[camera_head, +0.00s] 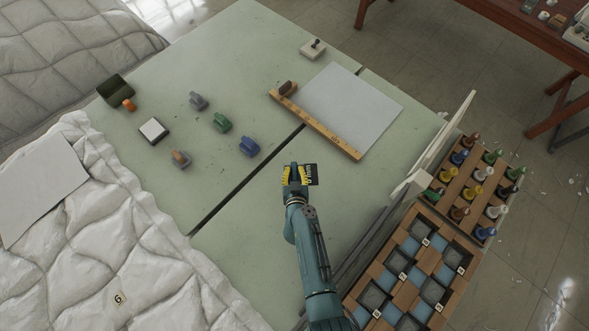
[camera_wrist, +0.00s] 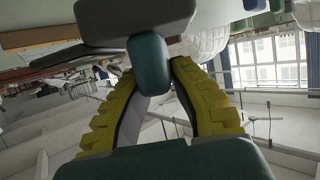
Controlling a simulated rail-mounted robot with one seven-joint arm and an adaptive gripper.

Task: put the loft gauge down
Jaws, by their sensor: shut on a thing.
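My gripper (camera_head: 297,174) has yellow ribbed fingers and is over the green table, to the right of the dark seam. It is shut on the loft gauge (camera_head: 312,175), which shows in the head view as a small dark plate with pale markings. In the wrist view the gauge (camera_wrist: 148,65) has a teal grip between the tips of the yellow fingers (camera_wrist: 160,75) and a wide grey body beyond them. I cannot tell whether the gauge touches the table or hangs just above it. My arm hides the table below the gripper.
Several small handled blocks (camera_head: 221,122) stand on the left of the green table (camera_head: 262,70). A grey sheet (camera_head: 350,105) with a wooden strip lies at the back. A white quilted duvet (camera_head: 130,240) borders the left. A rack of pegs (camera_head: 470,185) stands right. The table beside my gripper is bare.

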